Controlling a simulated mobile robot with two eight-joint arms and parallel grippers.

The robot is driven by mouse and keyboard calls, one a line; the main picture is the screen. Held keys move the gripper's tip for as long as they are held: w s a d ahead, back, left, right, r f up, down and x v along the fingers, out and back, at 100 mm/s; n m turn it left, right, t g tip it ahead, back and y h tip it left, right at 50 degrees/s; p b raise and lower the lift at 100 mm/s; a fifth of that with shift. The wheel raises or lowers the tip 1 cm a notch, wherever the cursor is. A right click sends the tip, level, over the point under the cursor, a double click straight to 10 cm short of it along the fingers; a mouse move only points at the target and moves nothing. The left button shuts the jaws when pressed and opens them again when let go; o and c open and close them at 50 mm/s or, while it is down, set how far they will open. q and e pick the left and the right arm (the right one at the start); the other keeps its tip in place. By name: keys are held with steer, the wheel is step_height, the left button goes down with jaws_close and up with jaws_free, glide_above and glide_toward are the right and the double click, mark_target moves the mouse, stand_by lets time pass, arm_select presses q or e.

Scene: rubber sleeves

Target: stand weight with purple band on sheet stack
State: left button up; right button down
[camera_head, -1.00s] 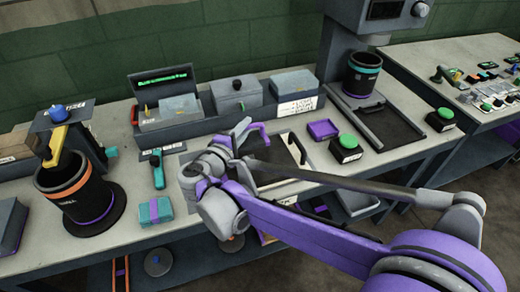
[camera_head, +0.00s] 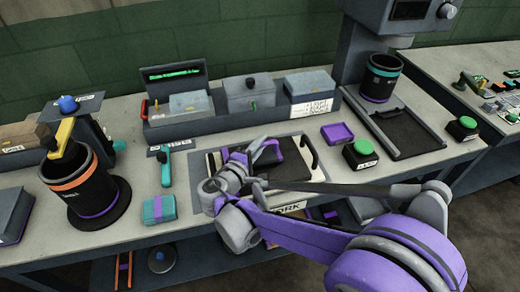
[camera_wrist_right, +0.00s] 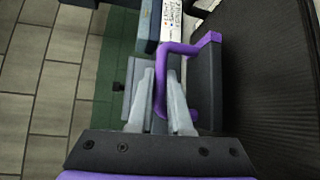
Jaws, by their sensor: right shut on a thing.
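The weight with the purple band (camera_head: 268,156) is a dark block with purple trim and a purple handle. It is over the dark sheet stack (camera_head: 291,164) in the work area at the middle of the bench. My right gripper (camera_head: 243,163) is shut on its purple handle. In the right wrist view, the fingers (camera_wrist_right: 160,82) straddle the handle, with the dark body of the weight (camera_wrist_right: 208,90) to their right. The black textured sheet (camera_wrist_right: 265,75) lies beyond it. I cannot tell whether the weight touches the stack. My left gripper is not in view.
A black bar handle (camera_head: 309,152) stands at the work area's right side. A green button (camera_head: 361,149) and purple tray (camera_head: 338,133) are to the right. A teal block (camera_head: 159,209) and black canister (camera_head: 84,187) are to the left. Grey boxes (camera_head: 250,94) line the back.

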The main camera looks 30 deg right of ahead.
steer(key=shift+f, duration=0.8)
steer(key=shift+f, duration=0.2)
steer(key=c, duration=0.8)
jaws_free()
steer(key=shift+c, duration=0.2)
steer(key=shift+r, duration=0.2)
steer(key=v, duration=1.2)
